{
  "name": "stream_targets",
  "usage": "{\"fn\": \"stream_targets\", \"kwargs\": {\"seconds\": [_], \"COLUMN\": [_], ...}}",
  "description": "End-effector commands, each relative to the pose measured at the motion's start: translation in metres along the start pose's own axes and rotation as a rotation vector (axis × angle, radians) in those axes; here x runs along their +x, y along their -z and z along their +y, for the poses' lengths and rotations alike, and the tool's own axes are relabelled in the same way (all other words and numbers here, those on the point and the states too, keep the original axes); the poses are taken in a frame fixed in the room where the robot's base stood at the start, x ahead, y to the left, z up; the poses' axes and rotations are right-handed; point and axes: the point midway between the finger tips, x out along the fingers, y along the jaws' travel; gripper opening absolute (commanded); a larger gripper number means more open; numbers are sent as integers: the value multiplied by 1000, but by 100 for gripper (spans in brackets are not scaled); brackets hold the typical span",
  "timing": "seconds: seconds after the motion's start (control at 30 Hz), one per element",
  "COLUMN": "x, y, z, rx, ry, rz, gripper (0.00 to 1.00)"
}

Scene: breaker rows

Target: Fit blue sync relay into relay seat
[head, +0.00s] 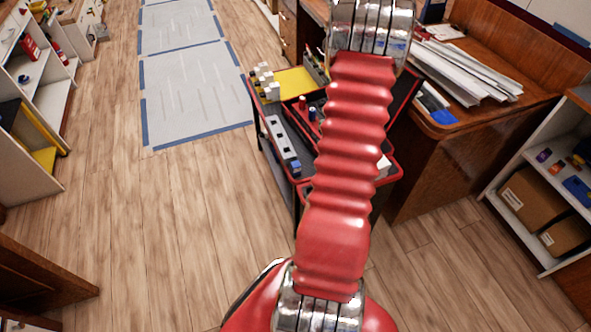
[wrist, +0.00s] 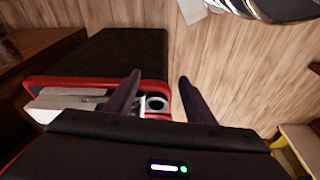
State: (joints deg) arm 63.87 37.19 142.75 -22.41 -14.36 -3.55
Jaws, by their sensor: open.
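My gripper (wrist: 160,76) is open in the wrist view, its two dark fingers apart with nothing gripped between them. A pale part with a dark round opening (wrist: 156,103) shows beyond and between the fingers, at the cart's red edge; I cannot tell what it is. In the head view a small blue block (head: 295,167), possibly the blue sync relay, sits at the near end of a grey rail (head: 279,139) on the cart's left side. The rail has several dark openings; I cannot tell which is the relay seat. My red arm hides the gripper and the cart's middle there.
The black cart with red edges (head: 251,89) also carries a yellow panel (head: 296,81), white blocks and small cylinders. A wooden desk (head: 440,150) with papers stands close at the right. Shelves line both sides.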

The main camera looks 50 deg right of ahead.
Motion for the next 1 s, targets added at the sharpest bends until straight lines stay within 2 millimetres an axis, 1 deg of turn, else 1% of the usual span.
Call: {"fn": "stream_targets", "kwargs": {"seconds": [0.03,0.17,0.23,0.33,0.47,0.5,0.6,0.7,0.83,1.0], "x": [10,26,32,35,28,22,7,-5,-13,-14], "y": [-4,1,7,21,51,63,88,104,114,115], "z": [1,1,-2,-7,-15,-16,-19,-20,-20,-20], "rx": [5,3,-3,-18,-51,-61,-80,-92,-96,-98], "ry": [11,37,50,68,86,88,92,94,90,88], "rz": [24,120,178,273,419,470,585,668,718,722], "gripper": [49,49,49,49,49,49,49,49,49,49]}}
